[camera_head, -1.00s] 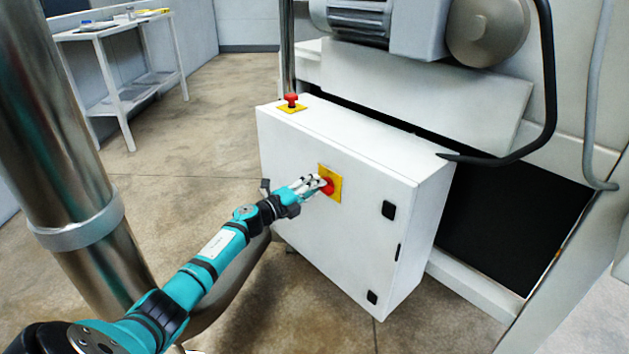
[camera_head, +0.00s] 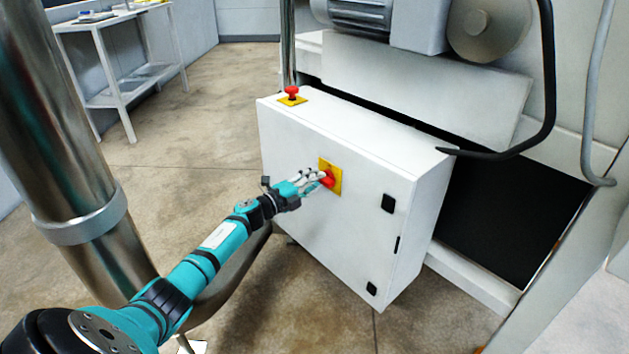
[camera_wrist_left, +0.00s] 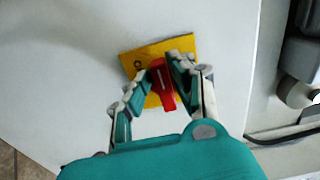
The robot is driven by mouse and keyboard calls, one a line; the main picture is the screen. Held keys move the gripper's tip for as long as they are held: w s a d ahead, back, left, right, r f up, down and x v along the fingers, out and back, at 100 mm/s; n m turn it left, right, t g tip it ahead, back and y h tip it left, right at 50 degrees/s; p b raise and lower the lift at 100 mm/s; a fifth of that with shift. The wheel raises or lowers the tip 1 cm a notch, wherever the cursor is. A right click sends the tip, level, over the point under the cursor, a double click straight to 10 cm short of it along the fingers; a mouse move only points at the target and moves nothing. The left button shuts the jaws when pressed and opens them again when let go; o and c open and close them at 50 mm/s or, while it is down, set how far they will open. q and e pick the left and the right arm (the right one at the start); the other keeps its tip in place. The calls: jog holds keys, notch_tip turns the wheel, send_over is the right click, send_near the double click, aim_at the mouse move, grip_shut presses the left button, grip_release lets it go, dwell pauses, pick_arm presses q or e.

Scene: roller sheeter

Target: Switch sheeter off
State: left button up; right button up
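The sheeter's red rotary switch handle (camera_head: 327,180) sits on a yellow plate (camera_head: 335,167) on the front of a white control cabinet (camera_head: 345,235). My left gripper (camera_head: 318,178) is at this handle. In the left wrist view, the fingers of my left gripper (camera_wrist_left: 161,68) close in on both sides of the red handle (camera_wrist_left: 163,88), their tips against or very near its upper part. The handle's lower end sticks out between the fingers. A small round mark shows on the yellow plate (camera_wrist_left: 184,44), left of the handle. My right gripper is out of view.
A red push button (camera_head: 291,92) on a yellow base stands on top of the cabinet. A dark cable (camera_head: 548,90) hangs at the right. A metal column (camera_head: 75,190) is at the left, and a white table (camera_head: 105,75) stands behind it.

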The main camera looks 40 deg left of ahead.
pick_arm(q)
jog(key=shift+o, duration=1.2)
jog(key=shift+s, duration=0.1)
jog(key=v, duration=1.1)
jog(key=shift+s+a, duration=0.2)
jog(key=shift+s, duration=0.2)
